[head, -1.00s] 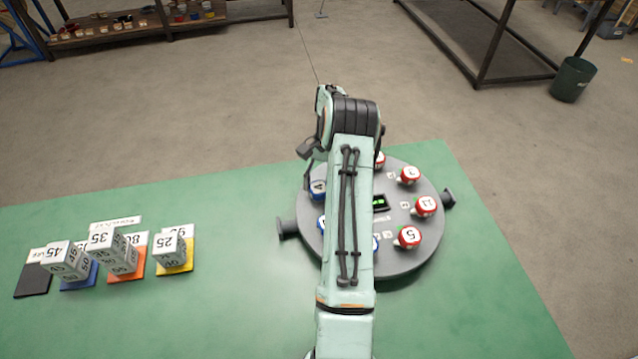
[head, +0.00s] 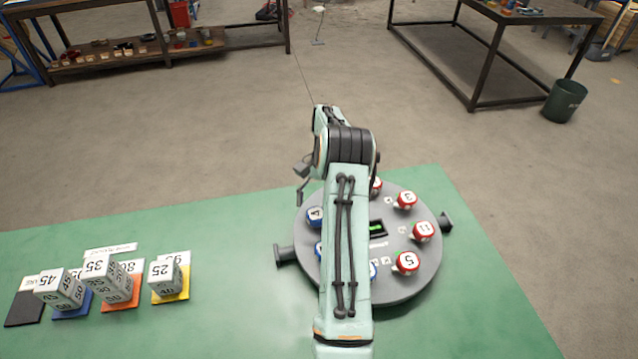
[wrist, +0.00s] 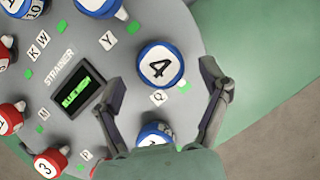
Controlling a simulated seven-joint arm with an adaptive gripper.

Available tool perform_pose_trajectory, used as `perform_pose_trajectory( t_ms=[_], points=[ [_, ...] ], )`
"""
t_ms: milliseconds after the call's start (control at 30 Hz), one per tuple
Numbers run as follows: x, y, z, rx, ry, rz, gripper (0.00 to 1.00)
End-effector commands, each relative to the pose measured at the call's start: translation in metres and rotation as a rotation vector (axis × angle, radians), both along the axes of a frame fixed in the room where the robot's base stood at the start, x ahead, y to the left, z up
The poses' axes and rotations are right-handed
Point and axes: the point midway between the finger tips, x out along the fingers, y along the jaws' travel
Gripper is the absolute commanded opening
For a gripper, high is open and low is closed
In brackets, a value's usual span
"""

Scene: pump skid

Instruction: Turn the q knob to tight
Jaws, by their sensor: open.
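The Q label (wrist: 157,97) sits beside a blue-rimmed white knob marked 4 (wrist: 160,64) on a round grey plate. The same knob shows in the head view (head: 315,216), left of my arm. My gripper (wrist: 162,80) is open, with one finger on each side of the knob in the wrist view. I cannot tell whether either finger touches it. In the head view my gripper (head: 301,190) appears just above and left of the knob. A small green square (wrist: 184,88) lies next to the knob. I see no mark reading tight.
Another blue knob (wrist: 155,134) sits close below the Q label, partly behind my gripper. Several red knobs (head: 405,262) stand on the plate's right side. A lit green display (wrist: 76,96) is mid-plate. Numbered blocks (head: 104,275) stand at left on the green table (head: 225,320).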

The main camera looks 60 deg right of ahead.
Motion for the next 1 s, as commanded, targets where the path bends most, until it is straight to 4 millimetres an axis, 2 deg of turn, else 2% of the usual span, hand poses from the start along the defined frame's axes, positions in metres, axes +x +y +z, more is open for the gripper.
perform_pose_trajectory(
  t_ms=[200,300,400,600,1000],
  points=[
    [0.007,-0.020,0.049,-0.004,-0.003,0.001,0.76],
    [0.009,-0.027,0.068,-0.003,-0.002,0.001,0.76],
    [0.011,-0.032,0.078,-0.002,-0.001,0.000,0.76],
    [0.012,-0.036,0.091,0.000,0.000,0.000,0.76],
    [0.012,-0.036,0.092,0.001,0.000,0.000,0.76]
  ],
)
